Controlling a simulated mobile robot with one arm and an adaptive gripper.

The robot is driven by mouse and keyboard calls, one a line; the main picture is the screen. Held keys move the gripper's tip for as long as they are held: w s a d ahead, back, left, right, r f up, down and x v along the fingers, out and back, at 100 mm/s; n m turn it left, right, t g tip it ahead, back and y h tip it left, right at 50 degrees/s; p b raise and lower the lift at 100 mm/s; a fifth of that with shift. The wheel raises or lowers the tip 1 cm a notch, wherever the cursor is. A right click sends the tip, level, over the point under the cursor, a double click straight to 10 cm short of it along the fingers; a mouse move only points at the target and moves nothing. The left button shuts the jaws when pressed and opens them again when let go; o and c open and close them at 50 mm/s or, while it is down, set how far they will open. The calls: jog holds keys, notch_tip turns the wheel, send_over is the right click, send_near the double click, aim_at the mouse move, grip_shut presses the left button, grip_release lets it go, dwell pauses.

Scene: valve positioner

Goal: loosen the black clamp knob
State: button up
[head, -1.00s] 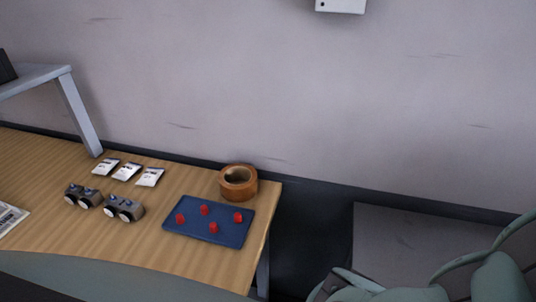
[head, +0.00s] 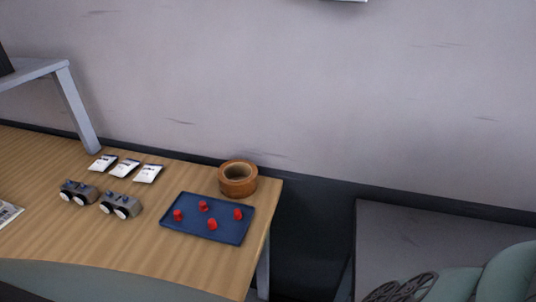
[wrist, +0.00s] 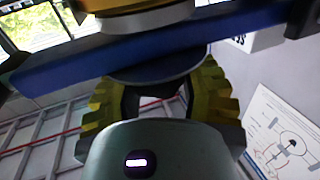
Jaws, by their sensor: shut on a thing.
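In the wrist view, my gripper (wrist: 160,92) has its yellow, ribbed fingers on both sides of a dark round piece (wrist: 158,68), which appears to be the black clamp knob. The fingers are closed on it, though the contact itself is partly hidden by my gripper's body. The dark piece sits just under a long blue bar (wrist: 90,66) that crosses the view at a slant. A yellow and silver round part (wrist: 140,15) shows above the bar. The head view shows neither the knob nor my fingers clearly.
In the wrist view, a diagram sheet (wrist: 285,140) hangs on the wall at right. In the head view, a wooden table (head: 130,245) holds a blue tray (head: 207,232) with several red caps, a tape roll (head: 238,180), twin-gauge blocks (head: 120,204) and packets (head: 125,167).

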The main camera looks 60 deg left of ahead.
jog(key=shift+f+n+t+y+b, duration=0.1)
jog(key=shift+n+t+y+b, duration=0.55)
jog(key=shift+n+y+b, duration=0.85)
jog(key=shift+f+n+t+y+b, duration=0.1)
jog(key=shift+n+t+y+b, duration=0.75)
jog(key=shift+y+b, duration=1.15)
jog(key=shift+r+n+y+b, duration=0.2)
jog(key=shift+n+y+b, duration=0.9)
jog(key=shift+y, duration=0.4)
jog(key=shift+r+y, duration=0.1)
jog(key=shift+y, duration=0.2)
jog(key=o, duration=1.2)
jog(key=s, duration=1.2)
jog(key=shift+d, duration=0.25)
